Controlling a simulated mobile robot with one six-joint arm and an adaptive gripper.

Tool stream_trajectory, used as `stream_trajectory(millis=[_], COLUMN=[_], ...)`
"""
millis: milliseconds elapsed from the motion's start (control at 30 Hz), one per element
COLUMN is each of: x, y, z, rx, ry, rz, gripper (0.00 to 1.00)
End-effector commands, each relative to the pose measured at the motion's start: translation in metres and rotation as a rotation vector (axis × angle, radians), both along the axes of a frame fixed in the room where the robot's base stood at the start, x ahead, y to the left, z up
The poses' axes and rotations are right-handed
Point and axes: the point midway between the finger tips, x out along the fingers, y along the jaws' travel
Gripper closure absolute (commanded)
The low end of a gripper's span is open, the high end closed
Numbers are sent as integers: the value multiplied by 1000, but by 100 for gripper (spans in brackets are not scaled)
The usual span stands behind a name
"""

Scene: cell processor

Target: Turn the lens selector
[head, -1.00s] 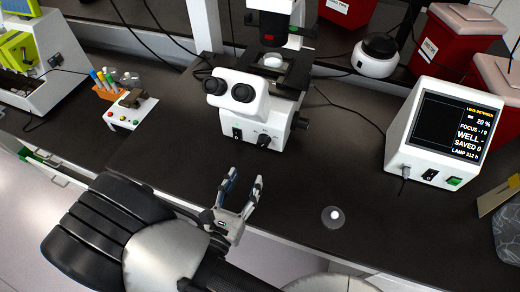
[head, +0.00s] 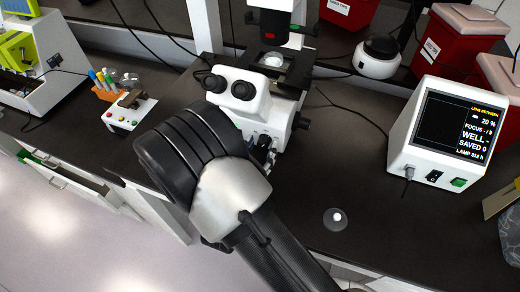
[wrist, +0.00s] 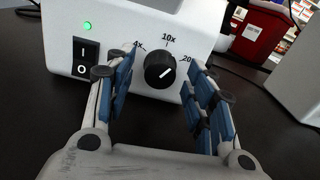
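The lens selector (wrist: 160,71) is a round black knob on the white front of the microscope, with marks 4x, 10x and 20 around it. Its white pointer line slants toward the upper right, between 10x and 20. My gripper (wrist: 160,82) is open in the wrist view, with blue-padded fingers on the left and right of the knob. I see no finger touching the knob. In the head view the microscope (head: 245,100) stands at the back of the bench, and my arm hides most of its front. The monitor (head: 447,135) reads "LENS BETWEEN".
A black power switch (wrist: 86,57) and a green light sit left of the knob. A small round clear item (head: 336,219) lies on the bench (head: 365,185). A tube rack (head: 107,92) stands at left. Red bins (head: 449,42) stand behind the monitor.

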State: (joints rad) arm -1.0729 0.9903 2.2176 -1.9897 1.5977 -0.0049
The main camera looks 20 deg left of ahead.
Motion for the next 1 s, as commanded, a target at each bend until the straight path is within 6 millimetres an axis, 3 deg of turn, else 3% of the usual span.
stream_trajectory(millis=[667, 1000], x=[0, 0], y=[0, 0], z=[0, 1], rx=[0, -68], ry=[0, 6], rz=[0, 0], gripper=[95, 95])
